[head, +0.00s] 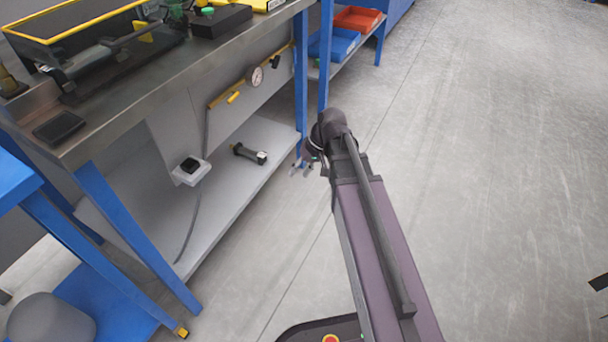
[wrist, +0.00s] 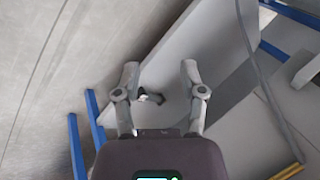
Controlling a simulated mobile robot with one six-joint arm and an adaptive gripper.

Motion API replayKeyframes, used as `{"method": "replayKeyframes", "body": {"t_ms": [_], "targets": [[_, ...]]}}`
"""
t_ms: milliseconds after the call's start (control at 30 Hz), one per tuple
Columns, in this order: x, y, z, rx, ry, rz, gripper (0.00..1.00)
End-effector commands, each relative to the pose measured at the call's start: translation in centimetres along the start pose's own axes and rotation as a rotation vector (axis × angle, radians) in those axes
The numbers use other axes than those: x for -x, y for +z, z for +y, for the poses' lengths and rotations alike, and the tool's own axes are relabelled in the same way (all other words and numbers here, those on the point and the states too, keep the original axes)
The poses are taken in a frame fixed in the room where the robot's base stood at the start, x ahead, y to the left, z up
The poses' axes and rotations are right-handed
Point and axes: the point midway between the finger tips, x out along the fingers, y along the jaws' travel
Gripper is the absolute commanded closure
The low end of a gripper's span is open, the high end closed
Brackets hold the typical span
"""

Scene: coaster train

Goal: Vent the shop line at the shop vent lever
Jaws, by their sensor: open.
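A brass-coloured pipe (head: 222,98) runs along the panel under the workbench. A small yellow handle (head: 234,97) sits on it and looks like the shop vent lever, though no label can be read. A round white gauge (head: 254,77) is up and right of the handle. My gripper (head: 303,168) is open and empty, low by the bench's right leg, apart from the handle. In the wrist view my gripper's fingers (wrist: 160,70) are spread over the lower shelf. A short piece of the pipe (wrist: 287,172) shows at the bottom right there; the handle does not.
A dark cylindrical part (head: 249,154) lies on the lower shelf (head: 225,205); it shows between my fingers in the wrist view (wrist: 150,97). A white box with a black top (head: 190,168) and a cable is left of it. Blue legs (head: 301,80) border the bench.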

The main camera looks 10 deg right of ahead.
Motion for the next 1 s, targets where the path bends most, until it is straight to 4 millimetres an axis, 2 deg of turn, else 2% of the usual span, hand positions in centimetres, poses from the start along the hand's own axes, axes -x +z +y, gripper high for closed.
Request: {"method": "replayKeyframes", "body": {"t_ms": [200,633,667,800,833,1000], "targets": [[-0.1,1.3,0.7,-0.01,0.072,-0.023,0.47],[-0.1,1.6,1.0,-0.012,0.094,-0.029,0.47],[-0.1,1.6,1.0,-0.012,0.094,-0.029,0.53],[0.0,2.0,1.0,-0.019,0.108,-0.03,0.94],[0.0,2.2,1.1,-0.024,0.116,-0.031,1.0],[0.3,4.3,1.9,-0.073,0.215,-0.036,1.0]]}}
